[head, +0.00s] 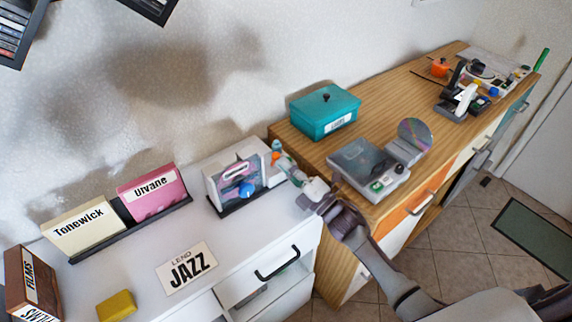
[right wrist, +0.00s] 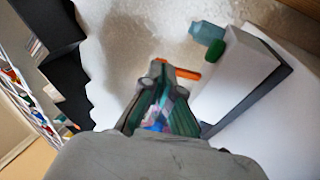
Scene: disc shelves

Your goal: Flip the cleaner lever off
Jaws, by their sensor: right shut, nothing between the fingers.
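The white boxy unit on a dark base (head: 236,185), which looks like the cleaner, stands at the right end of the white counter, with a blue round part on its front. In the right wrist view its white body (right wrist: 238,85) shows at right. A small orange piece (right wrist: 187,73), possibly the lever, shows just past the fingertips; I cannot tell whether they touch it. My right gripper (head: 287,164) is shut and empty, reaching in beside the unit's right end. In the right wrist view its fingers (right wrist: 157,85) point toward the wall. My left gripper is not in view.
A teal lidded box (head: 325,110) and a grey disc player with a clear lid (head: 368,165) stand on the wooden cabinet at right. Pink and cream sleeves stand in a black rack (head: 130,228). A JAZZ card (head: 187,268) and a yellow block (head: 117,306) lie in front.

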